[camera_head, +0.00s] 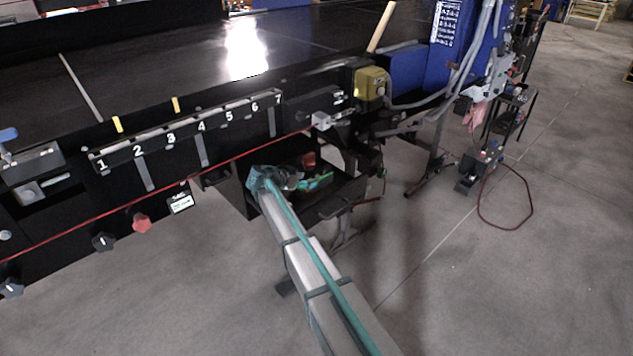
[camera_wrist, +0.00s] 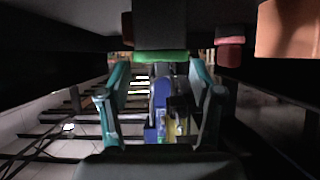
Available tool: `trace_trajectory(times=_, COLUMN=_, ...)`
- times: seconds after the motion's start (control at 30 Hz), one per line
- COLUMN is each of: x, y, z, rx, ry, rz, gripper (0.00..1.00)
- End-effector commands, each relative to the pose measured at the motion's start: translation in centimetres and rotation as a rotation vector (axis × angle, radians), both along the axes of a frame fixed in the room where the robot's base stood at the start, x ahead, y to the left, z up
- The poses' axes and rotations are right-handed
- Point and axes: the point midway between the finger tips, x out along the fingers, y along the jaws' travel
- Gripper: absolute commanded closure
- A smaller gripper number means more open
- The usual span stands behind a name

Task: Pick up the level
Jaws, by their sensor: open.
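My gripper (camera_head: 268,180) reaches into the dark open shelf under the conveyor's front edge. In the wrist view its two teal fingers (camera_wrist: 160,82) stand wide apart, with nothing clamped between them. A green bar-like thing (camera_head: 316,183) lies in the shelf just right of my gripper. A bright green edge (camera_wrist: 160,56) under a dark block shows ahead of the fingertips in the wrist view. Either could be the level, but I cannot tell for sure. A blue and yellow thing (camera_wrist: 163,115) shows between the fingers, apart from them as far as I can see.
A red thing (camera_head: 308,159) lies in the shelf behind the green one. Red (camera_wrist: 229,50) and orange (camera_wrist: 288,30) things are at the upper right of the wrist view. The shelf (camera_head: 338,200) has dark walls close around my gripper. The conveyor (camera_head: 160,60) overhangs it.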

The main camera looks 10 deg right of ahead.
Motion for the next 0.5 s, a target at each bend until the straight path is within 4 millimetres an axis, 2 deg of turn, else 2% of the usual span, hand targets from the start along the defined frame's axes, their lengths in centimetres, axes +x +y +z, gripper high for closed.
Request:
trace_trajectory(times=0.23, x=1.0, y=-1.2, z=-0.5, rx=-0.001, ry=0.001, rz=0.000, gripper=0.35)
trace_trajectory(times=0.5, x=2.7, y=-3.7, z=-2.2, rx=-0.001, ry=0.001, rz=0.000, gripper=0.35)
